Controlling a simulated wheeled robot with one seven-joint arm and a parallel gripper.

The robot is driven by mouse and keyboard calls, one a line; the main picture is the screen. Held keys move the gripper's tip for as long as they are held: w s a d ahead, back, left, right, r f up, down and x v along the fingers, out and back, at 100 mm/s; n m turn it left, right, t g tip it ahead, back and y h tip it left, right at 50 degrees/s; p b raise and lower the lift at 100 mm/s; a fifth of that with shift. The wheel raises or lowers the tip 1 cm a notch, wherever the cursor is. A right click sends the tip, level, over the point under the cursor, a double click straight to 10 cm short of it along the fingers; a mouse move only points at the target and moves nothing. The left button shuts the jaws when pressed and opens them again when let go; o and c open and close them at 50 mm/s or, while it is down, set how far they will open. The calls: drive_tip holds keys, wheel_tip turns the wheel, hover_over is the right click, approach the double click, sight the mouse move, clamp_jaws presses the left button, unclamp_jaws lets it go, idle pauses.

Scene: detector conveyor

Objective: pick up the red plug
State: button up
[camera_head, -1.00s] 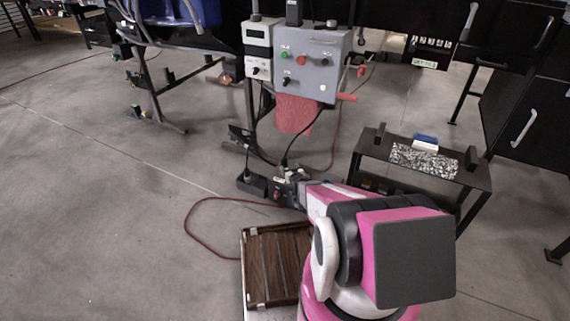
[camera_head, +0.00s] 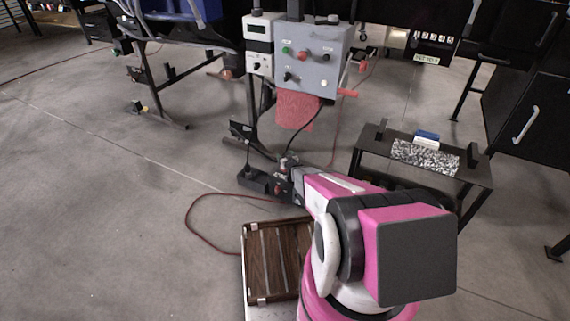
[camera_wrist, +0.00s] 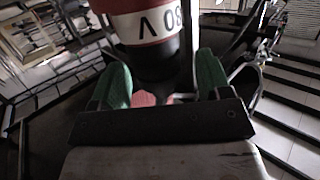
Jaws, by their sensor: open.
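My gripper (camera_wrist: 162,78) shows in the wrist view with two green fingers apart. A dark cylinder with a white and red label (camera_wrist: 150,28) shows at the top, in front of or between the fingers; I cannot tell its depth. A pinkish-red piece (camera_wrist: 146,98) shows low between the fingers, partly hidden by my gripper's dark crossbar. It may be the red plug; most of its shape is hidden. In the head view a small red spot (camera_head: 278,189) shows on a black block (camera_head: 256,181) on the floor, right at the end of my pink arm.
A grey control box (camera_head: 312,62) with buttons stands behind, with a red cloth-like piece (camera_head: 297,110) below it. A low black table (camera_head: 365,166) is to the right. A brown slatted case (camera_head: 275,262) is in front, with a red cable (camera_head: 190,224) looping left.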

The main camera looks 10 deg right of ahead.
drive_tip(key=shift+w, duration=0.1)
drive_tip(key=c, duration=1.1)
drive_tip(key=shift+r, duration=0.1)
